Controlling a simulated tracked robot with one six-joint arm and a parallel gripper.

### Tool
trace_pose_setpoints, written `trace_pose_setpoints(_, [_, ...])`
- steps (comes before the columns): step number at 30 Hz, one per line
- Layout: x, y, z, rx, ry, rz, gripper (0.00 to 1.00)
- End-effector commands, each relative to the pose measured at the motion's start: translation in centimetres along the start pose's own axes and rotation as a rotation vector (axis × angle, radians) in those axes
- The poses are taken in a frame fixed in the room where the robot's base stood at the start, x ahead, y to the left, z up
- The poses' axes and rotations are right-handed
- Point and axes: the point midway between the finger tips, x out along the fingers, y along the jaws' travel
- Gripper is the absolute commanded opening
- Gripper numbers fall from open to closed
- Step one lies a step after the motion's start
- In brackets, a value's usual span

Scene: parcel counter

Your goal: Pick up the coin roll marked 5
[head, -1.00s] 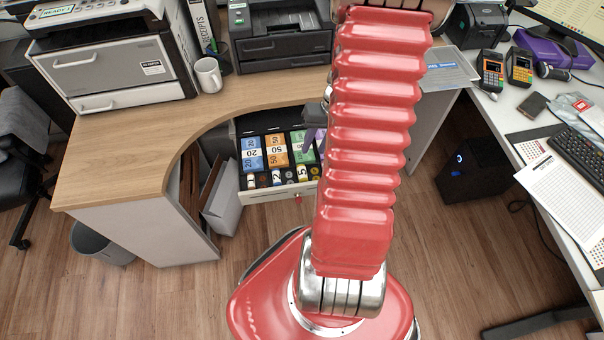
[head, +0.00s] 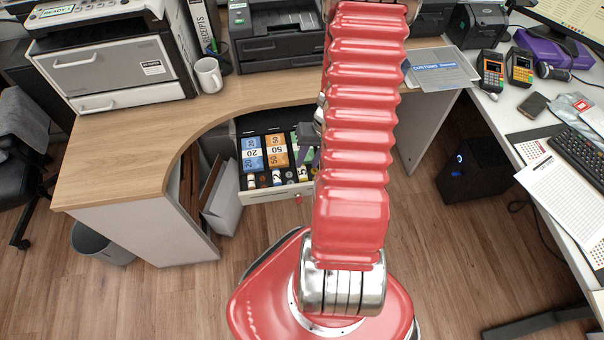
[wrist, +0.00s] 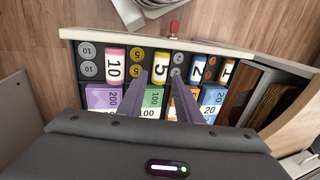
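The coin roll marked 5 is a yellow and white roll (wrist: 159,70) in a compartment of the cash drawer (wrist: 205,47) in the wrist view. In the head view it shows small (head: 302,173) near the drawer's front. My gripper (wrist: 160,76) is open and empty. Its two purple fingers appear on either side of the roll, above the drawer. I cannot tell how far above it the tips are. In the head view my gripper (head: 306,156) is over the drawer, partly hidden by my arm.
Rolls marked 10 (wrist: 115,64), 2 (wrist: 198,67) and 1 (wrist: 228,72) lie in neighbouring compartments, with loose coins between. Banknote stacks, such as a blue one (head: 252,152), lie behind them. The drawer sits under the wooden counter (head: 130,130). Open floor lies in front.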

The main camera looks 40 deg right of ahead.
Motion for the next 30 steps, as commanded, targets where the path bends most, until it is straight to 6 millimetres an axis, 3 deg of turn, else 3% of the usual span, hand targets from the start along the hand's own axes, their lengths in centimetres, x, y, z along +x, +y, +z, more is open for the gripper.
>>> trace_pose_setpoints(18, [5.0,0.0,0.4,0.0,-0.001,0.0,0.31])
trace_pose_setpoints(30, [5.2,0.0,0.4,0.001,0.0,0.0,0.31])
